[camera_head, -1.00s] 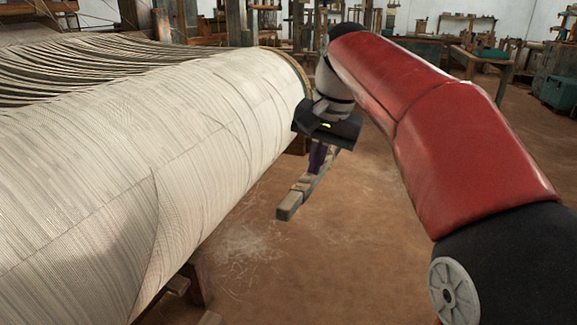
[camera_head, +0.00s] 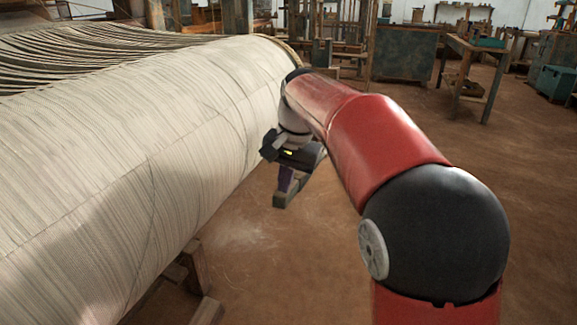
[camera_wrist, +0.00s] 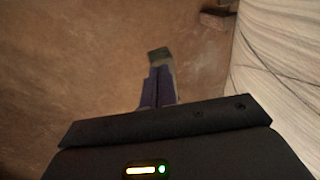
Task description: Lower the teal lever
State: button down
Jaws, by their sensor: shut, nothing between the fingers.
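My gripper (camera_head: 284,192) hangs beside the far end of the big cloth roll, its purple fingers pointing down. In the wrist view the shut, empty fingers (camera_wrist: 159,78) show purple.
The cream cloth roll (camera_head: 150,150) fills the left side, close beside my gripper. Wooden supports (camera_head: 195,270) stand below it. A wooden table (camera_head: 480,55) and a teal box (camera_head: 555,82) stand at the back right. The brown floor (camera_head: 300,265) is open to the right of the roll.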

jog(key=shift+f, duration=0.6)
